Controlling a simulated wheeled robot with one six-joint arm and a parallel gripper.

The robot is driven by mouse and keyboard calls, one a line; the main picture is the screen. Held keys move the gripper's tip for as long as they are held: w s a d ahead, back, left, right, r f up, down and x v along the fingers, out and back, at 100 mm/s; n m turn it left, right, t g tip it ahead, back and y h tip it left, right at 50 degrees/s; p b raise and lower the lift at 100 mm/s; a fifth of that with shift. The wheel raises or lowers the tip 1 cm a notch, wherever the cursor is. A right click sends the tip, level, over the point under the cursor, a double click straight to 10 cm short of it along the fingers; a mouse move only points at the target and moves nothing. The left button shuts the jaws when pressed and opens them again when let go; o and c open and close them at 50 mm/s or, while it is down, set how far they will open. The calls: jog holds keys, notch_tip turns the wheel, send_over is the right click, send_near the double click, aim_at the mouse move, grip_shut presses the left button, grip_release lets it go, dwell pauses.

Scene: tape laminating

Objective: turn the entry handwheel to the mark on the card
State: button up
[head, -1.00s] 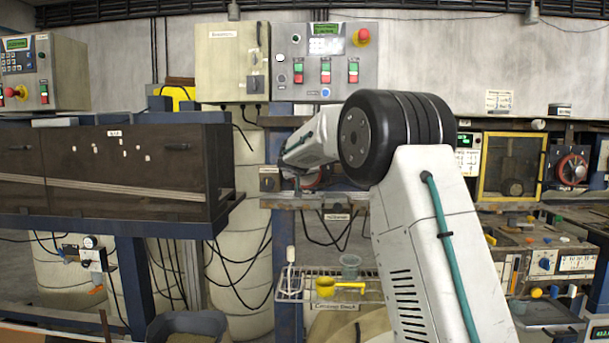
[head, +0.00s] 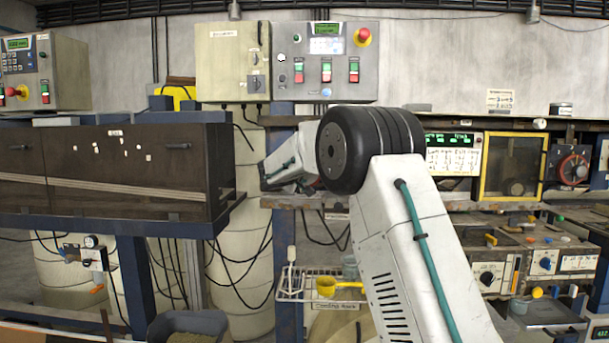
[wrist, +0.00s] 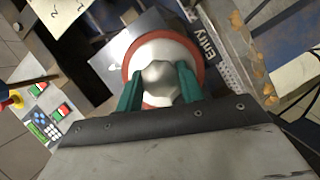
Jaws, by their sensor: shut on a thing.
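In the wrist view, the entry handwheel (wrist: 160,52) has a red rim, a pale face and a faceted metal hub. My gripper (wrist: 160,78) is shut on the hub, with one teal finger on each side of it. The word "Entry" (wrist: 208,42) is printed on the dark plate beside the wheel. A small white pointer mark (wrist: 115,67) shows on the grey plate at the rim's left. A paper card (wrist: 58,14) with handwriting is partly in view at the top left; its writing is not fully readable. In the head view my arm hides the gripper and handwheel.
In the head view a control box (head: 326,60) with buttons is on the wall behind my arm. A dark cabinet (head: 130,165) stands left. Another red handwheel (head: 573,168) is at the far right. A rack with a yellow scoop (head: 327,286) is below.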

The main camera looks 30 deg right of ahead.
jog(key=shift+f+n+h, duration=0.1)
jog(key=shift+n+h, duration=0.3)
jog(key=shift+n, duration=0.5)
jog(key=o, duration=1)
jog(key=v, duration=0.7)
jog(key=shift+s+a, duration=0.2)
jog(key=shift+a, duration=0.2)
